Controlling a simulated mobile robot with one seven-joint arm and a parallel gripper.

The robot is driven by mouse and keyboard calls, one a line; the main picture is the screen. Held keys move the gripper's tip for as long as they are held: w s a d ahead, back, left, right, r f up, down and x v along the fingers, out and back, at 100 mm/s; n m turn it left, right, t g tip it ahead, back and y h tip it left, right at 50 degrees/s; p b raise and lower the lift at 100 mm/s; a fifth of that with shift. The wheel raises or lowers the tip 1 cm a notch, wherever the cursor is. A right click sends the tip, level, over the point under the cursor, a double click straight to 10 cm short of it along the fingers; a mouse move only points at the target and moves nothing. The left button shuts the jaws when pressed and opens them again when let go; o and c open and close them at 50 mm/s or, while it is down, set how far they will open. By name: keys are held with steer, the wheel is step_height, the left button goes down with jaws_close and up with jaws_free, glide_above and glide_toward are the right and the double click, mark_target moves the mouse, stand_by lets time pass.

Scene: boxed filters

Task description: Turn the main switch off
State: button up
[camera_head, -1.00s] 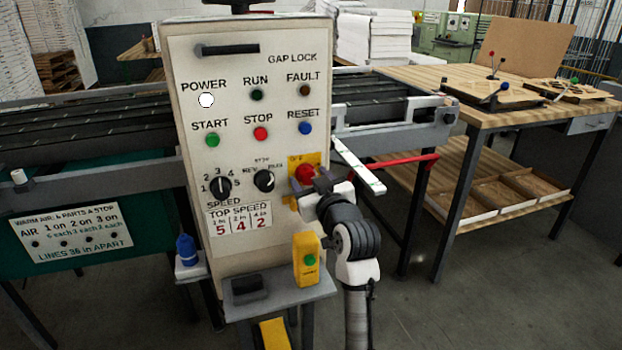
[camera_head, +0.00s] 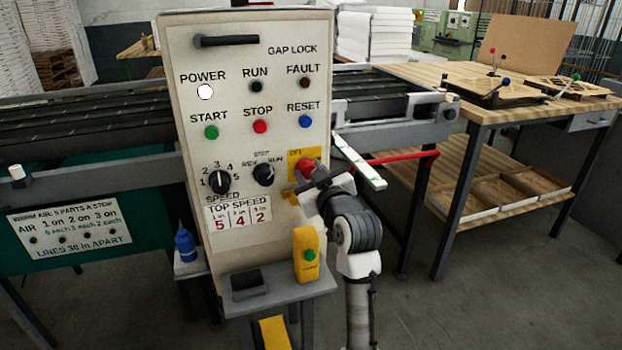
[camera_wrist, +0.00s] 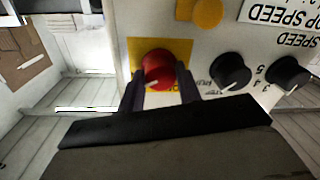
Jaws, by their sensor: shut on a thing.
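The main switch is a red rotary knob (camera_head: 304,165) on a yellow plate (camera_head: 296,153) marked OFF at the panel's right edge. In the wrist view the red knob (camera_wrist: 158,66) sits between my two dark fingers, with a pale pointer mark at its lower left. My gripper (camera_head: 310,180) is shut on this knob, its fingers tilted across it in the head view. It also shows in the wrist view (camera_wrist: 160,86). My fingers hide part of the plate and its lower lettering. The white POWER lamp (camera_head: 205,92) looks bright.
The SPEED knob (camera_head: 219,182) and REV/STOP/RUN knob (camera_head: 263,174) lie left of the switch. A yellow box with a green button (camera_head: 306,256) stands on the shelf below. A red bar (camera_head: 400,158) and conveyor lie right. An orange disc (camera_wrist: 207,12) is near the switch.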

steer(key=shift+a+n+h+b, duration=0.1)
steer(key=shift+n+h+b, duration=0.4)
steer(key=shift+n+b, duration=6.3)
steer(key=shift+n+p, duration=1)
steer(key=shift+n, duration=0.2)
steer(key=o, duration=1)
steer(key=shift+s, duration=0.15)
steer(key=v, duration=1.3)
steer(key=shift+s+r+b, duration=0.25)
steer(key=shift+s+b, duration=0.05)
steer(key=shift+b, duration=0.15)
